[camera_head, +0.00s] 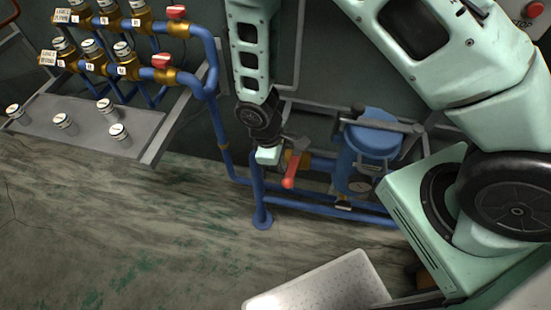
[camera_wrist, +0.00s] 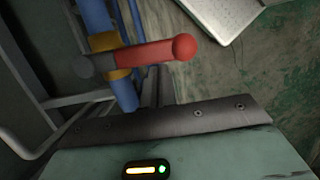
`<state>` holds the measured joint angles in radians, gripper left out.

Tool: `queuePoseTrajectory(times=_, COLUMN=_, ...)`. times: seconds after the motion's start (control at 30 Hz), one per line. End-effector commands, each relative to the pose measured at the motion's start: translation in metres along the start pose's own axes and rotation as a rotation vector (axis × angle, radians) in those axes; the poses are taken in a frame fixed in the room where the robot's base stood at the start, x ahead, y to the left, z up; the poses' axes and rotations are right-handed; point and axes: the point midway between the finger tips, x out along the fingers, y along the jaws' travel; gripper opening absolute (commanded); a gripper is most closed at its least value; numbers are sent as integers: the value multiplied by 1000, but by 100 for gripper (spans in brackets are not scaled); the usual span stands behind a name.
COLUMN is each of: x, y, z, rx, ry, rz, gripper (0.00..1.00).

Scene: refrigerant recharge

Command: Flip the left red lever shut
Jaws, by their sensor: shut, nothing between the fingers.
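A red lever (camera_head: 290,172) with a round end sits on a brass valve (camera_head: 302,158) on the blue pipework, left of a blue filter housing (camera_head: 372,140). In the wrist view the lever (camera_wrist: 158,54) points right from a grey hub, lying roughly crosswise to the blue pipe (camera_wrist: 124,88) with its brass fitting (camera_wrist: 106,44). My gripper (camera_head: 268,154) is shut and empty, just left of the lever in the head view. In the wrist view the lever lies beyond the dark front edge of my gripper. I cannot tell whether they touch.
Upper left, two rows of gauge-topped brass fittings carry red handles (camera_head: 176,12) (camera_head: 162,61). A grey shelf (camera_head: 85,122) below holds several loose gauges. A pale tray (camera_head: 325,285) lies at the front. Blue pipes (camera_head: 258,195) stand close around my gripper. The floor at left is clear.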

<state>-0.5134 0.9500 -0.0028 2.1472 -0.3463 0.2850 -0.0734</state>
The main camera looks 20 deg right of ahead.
Motion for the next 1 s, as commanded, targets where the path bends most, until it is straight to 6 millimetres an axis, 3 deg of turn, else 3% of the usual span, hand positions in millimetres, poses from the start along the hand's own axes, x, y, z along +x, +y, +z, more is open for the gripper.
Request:
queuePoseTrajectory(times=0.73, x=2, y=-2, z=8, rx=-61, ry=-6, rz=15, gripper=0)
queuePoseTrajectory(times=1.0, x=0, y=0, z=-1, rx=-58, ry=-1, rz=15, gripper=0)
